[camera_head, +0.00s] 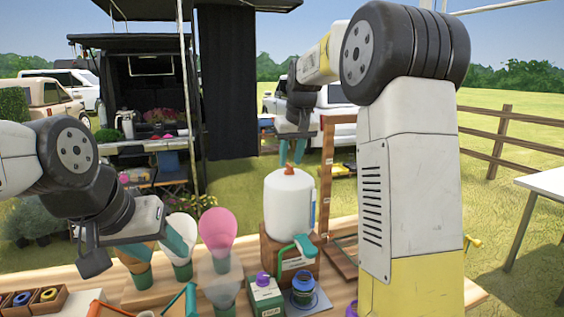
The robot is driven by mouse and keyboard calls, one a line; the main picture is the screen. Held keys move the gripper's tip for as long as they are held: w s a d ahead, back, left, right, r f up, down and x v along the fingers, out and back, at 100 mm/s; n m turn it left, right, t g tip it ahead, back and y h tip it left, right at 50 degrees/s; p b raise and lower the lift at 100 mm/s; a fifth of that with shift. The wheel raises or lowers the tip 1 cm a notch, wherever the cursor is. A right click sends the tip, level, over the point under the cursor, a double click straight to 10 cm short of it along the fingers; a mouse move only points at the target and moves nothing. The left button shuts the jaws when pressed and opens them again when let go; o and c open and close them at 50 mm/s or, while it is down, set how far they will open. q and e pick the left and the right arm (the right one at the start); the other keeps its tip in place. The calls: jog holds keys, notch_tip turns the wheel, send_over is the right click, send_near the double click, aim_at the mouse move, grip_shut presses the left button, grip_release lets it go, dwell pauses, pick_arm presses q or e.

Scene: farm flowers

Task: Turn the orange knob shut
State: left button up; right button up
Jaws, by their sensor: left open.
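The orange knob (290,172) sits on top of a white plastic tank (289,204) on the wooden table. My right gripper (291,163) points down from above at the knob. Its two teal fingers are a little apart, with their tips at the knob's top. I cannot tell whether they touch it or pinch it. My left gripper (155,250) is open at the left among the cone-shaped holders, with its teal fingers spread apart. It is well away from the tank.
A green hose tap (300,246) is at the tank's front. A green-and-white box (265,297) and a blue jar (303,290) stand before it. Pink (217,228) and white (180,235) cones stand left. A wooden frame (326,190) stands right of the tank.

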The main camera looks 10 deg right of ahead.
jog(key=shift+x, duration=0.85)
jog(key=shift+s, duration=0.1)
grip_shut()
